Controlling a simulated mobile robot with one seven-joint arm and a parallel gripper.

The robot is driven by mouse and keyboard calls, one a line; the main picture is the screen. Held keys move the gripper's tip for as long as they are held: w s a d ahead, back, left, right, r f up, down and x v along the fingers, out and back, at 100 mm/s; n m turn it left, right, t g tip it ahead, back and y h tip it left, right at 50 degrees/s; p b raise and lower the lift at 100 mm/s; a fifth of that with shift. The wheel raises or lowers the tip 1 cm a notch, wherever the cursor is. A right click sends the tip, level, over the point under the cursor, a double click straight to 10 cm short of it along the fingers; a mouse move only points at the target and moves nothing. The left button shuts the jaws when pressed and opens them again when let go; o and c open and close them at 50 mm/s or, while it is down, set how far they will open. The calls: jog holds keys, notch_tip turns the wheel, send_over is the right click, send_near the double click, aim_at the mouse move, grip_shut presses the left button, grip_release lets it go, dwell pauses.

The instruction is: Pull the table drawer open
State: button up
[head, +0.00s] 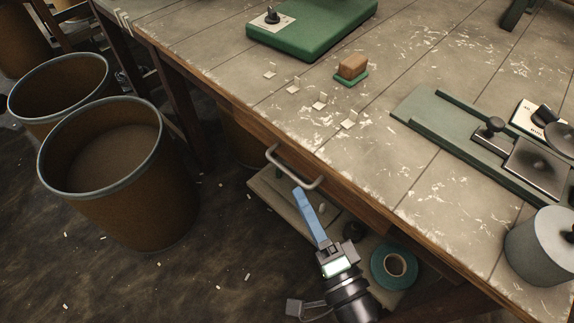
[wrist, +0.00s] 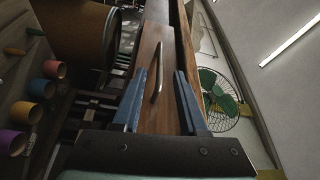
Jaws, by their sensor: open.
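The table drawer's wooden front (head: 352,206) sits below the table's edge and looks flush with it. Its metal bar handle (head: 283,164) stands out from the front. In the wrist view the handle (wrist: 158,74) runs lengthwise between the fingers, in front of the brown drawer front (wrist: 150,45). My gripper (head: 301,190) has blue fingers and points up at the handle's near end in the head view. In the wrist view my gripper (wrist: 161,73) is open, one finger on each side of the handle in the picture. I cannot tell whether the fingers touch it.
The worktable (head: 300,85) holds a green base (head: 310,28), a brush-like block (head: 352,67) and a green tape fixture (head: 440,115). A blue-green tape roll (head: 380,268) lies on a lower shelf. Brown bins (head: 118,200) stand at left. A fan (wrist: 218,92) shows in the wrist view.

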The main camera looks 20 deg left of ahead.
aim_at(286, 169)
jog(key=x, duration=0.8)
jog(key=shift+b, duration=0.35)
jog(key=shift+c, duration=0.3)
grip_shut()
dwell(0.6)
